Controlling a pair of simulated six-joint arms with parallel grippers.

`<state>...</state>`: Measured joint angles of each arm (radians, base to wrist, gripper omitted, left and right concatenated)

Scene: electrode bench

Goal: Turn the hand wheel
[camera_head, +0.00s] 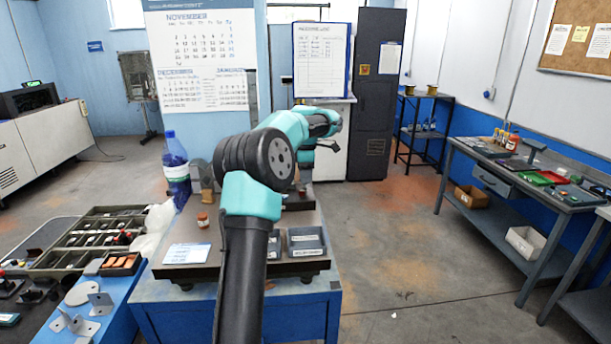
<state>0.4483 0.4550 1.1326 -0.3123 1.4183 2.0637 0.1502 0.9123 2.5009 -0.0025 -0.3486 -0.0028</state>
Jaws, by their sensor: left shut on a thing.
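My left arm rises from the bottom middle and bends over the dark-topped bench (190,255). Its wrist ends at the bench's far side, where my left gripper (325,147) is small and partly covered by the wrist. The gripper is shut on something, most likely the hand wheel. The wheel's rim and spokes cannot be made out behind my arm, so how far it is turned cannot be told. A dark upright post (252,92) stands behind the arm, its lower part hidden. My right gripper is not in view.
On the bench are a small brown-red jar (203,220), a white-blue card (187,253) and a grey tray (306,241). A blue bottle (176,168) stands at the back left. Parts bins (75,237) lie left. The floor (400,240) to the right is clear.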

